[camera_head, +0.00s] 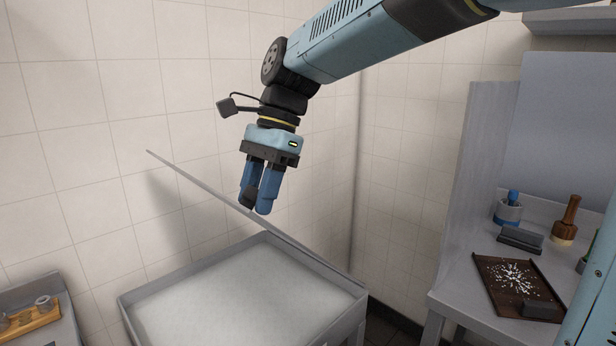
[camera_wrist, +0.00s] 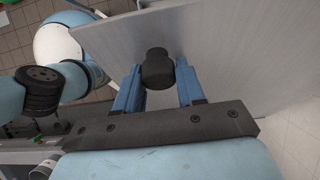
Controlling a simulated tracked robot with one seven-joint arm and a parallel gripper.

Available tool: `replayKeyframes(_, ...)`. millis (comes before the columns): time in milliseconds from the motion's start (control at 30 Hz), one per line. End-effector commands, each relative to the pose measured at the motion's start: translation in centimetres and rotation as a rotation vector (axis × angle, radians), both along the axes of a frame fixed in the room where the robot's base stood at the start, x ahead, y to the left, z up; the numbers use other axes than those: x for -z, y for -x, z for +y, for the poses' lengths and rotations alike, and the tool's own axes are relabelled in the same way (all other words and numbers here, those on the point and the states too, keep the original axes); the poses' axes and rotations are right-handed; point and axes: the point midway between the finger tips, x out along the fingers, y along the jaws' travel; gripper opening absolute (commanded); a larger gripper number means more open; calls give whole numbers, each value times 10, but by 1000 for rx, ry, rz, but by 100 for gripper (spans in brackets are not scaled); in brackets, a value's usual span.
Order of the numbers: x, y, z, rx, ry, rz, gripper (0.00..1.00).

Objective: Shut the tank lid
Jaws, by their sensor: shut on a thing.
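The tank (camera_head: 190,268) is an open-topped grey metal box at the bottom middle of the head view, with a pale surface inside. Its lid (camera_head: 185,176) is a thin grey plate seen nearly edge-on, tilted up and open, its low end by the tank's right corner. In the wrist view the lid's grey face (camera_wrist: 235,45) fills the upper right. My gripper (camera_head: 256,208) is at the lid's upper side, shut on the dark round lid knob (camera_wrist: 157,70), which sits between the blue fingers.
A tiled wall stands close behind the lid. At right a grey counter (camera_head: 458,290) carries a dark tray (camera_head: 500,276) with white bits, a wooden-handled tool (camera_head: 566,222) and a small pot (camera_head: 508,213). A wooden board (camera_head: 30,320) with small items lies at lower left.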

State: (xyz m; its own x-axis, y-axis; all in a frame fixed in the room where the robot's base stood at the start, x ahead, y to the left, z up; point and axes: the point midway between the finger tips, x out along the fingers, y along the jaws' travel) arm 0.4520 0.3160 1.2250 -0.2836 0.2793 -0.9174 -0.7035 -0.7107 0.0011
Motion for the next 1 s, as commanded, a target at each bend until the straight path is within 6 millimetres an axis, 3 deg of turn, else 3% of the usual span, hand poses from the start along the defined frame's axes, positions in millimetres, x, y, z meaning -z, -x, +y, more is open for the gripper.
replayKeyframes(367,3,3,3,-1,-2,0,22)
replayKeyframes(1000,43,31,30,-2,1,1,22)
